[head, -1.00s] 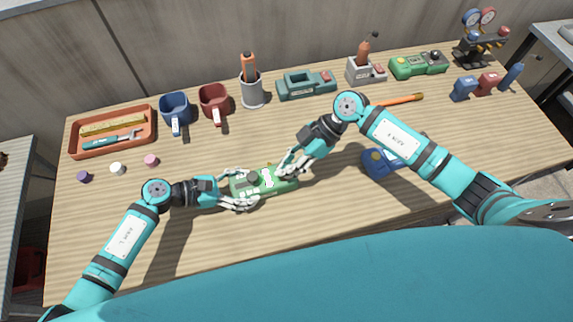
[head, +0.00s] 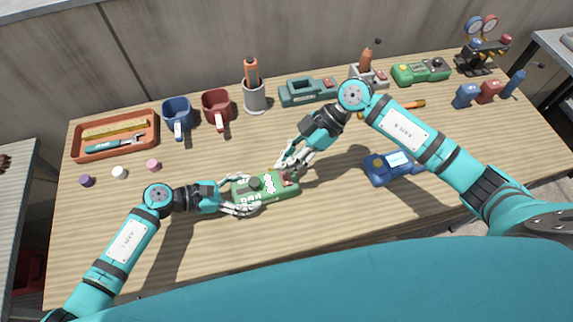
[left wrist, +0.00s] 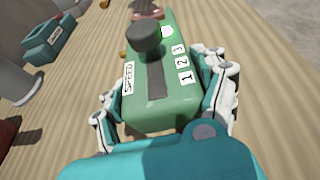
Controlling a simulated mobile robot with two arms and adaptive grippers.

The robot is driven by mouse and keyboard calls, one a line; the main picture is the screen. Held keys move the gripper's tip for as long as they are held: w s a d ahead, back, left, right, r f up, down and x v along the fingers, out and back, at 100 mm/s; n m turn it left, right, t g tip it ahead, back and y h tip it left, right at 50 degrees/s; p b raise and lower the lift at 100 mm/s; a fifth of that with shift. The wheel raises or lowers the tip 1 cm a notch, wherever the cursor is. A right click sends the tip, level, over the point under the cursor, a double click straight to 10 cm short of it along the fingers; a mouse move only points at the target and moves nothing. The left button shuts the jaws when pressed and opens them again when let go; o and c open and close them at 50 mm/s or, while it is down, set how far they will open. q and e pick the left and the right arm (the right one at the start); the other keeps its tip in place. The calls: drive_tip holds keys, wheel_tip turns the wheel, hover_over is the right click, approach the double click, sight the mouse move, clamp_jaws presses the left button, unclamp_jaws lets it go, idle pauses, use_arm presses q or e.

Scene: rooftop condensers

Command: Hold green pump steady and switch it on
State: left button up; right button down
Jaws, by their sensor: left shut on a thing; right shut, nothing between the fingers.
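The green pump (head: 266,188) lies on the wooden table near its front middle. It has a dark knob (left wrist: 143,38), a speed label and number labels; a red switch (head: 289,177) is at its right end, and I cannot tell its position. My left gripper (head: 246,194) is shut on the pump's left end, a finger along each side; its fingers also flank the pump in the left wrist view (left wrist: 166,95). My right gripper (head: 284,165) is shut and empty, just above and behind the pump's right end near the switch.
A blue device (head: 380,172) sits to the right under my right arm. Behind are an orange tray (head: 82,155), a blue mug (head: 177,112), a red mug (head: 216,108), a grey cup (head: 254,97), a teal device (head: 300,95) and another green device (head: 420,71). The front left table is clear.

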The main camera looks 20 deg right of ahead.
drive_tip(key=s+v, duration=0.1)
drive_tip(key=v, duration=0.8)
drive_tip(key=shift+s+d+r, duration=0.2)
drive_tip(key=shift+s+d, duration=0.05)
drive_tip(key=shift+d, duration=0.2)
use_arm(q)
drive_tip(key=o, duration=1.8)
drive_tip(key=shift+b+v, duration=0.3)
drive_tip(key=shift+v, duration=4.25)
use_arm(e)
drive_tip(key=shift+f, duration=0.3)
